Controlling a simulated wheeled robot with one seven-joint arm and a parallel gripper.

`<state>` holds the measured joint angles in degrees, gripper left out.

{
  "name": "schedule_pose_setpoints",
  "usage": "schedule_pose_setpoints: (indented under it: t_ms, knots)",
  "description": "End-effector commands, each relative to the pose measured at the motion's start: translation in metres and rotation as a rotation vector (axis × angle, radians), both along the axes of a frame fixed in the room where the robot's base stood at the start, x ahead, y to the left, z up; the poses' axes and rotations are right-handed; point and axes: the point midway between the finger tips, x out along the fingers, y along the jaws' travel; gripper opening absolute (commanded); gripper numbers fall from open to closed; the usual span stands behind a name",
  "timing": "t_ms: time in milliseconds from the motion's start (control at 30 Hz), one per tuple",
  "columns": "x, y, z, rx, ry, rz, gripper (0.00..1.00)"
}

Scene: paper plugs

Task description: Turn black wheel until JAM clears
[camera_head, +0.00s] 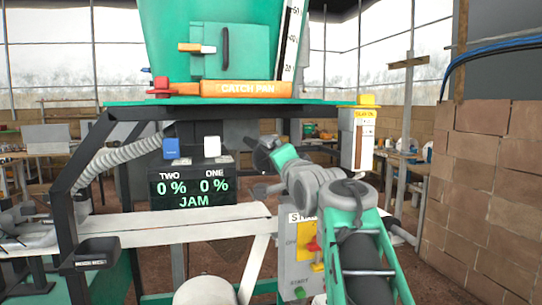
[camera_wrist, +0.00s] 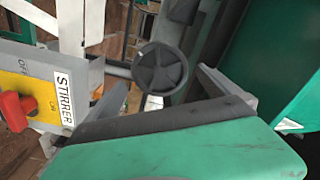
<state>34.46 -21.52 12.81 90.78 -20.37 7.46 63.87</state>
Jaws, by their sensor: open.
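The black wheel (camera_wrist: 160,68) shows in the wrist view as a dark round disc with spokes, just beyond my gripper. My gripper (camera_wrist: 155,84) is open, with grey fingers on either side of the wheel's image. I cannot tell how far the wheel is from them, and no contact is clear. In the head view my gripper (camera_head: 264,158) is left of my green arm, under the green deck; the wheel is not clearly made out there. The display (camera_head: 192,184) reads TWO 0 %, ONE 0 % and JAM in green.
A STIRRER switch box (camera_wrist: 38,90) with a red knob is close at the left of the wrist view; it also stands behind my arm in the head view (camera_head: 299,262). A white beam (camera_head: 160,224) crosses below the display.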

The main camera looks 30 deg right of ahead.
Motion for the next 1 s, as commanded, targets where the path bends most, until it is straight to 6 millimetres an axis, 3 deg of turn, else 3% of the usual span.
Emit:
schedule_pose_setpoints:
  t_ms: [367,1000]
  knots:
    - [0.001,0.0,0.0,0.002,0.0,0.0,1.0]
    - [0.036,-0.009,0.0,0.001,0.0,0.001,1.0]
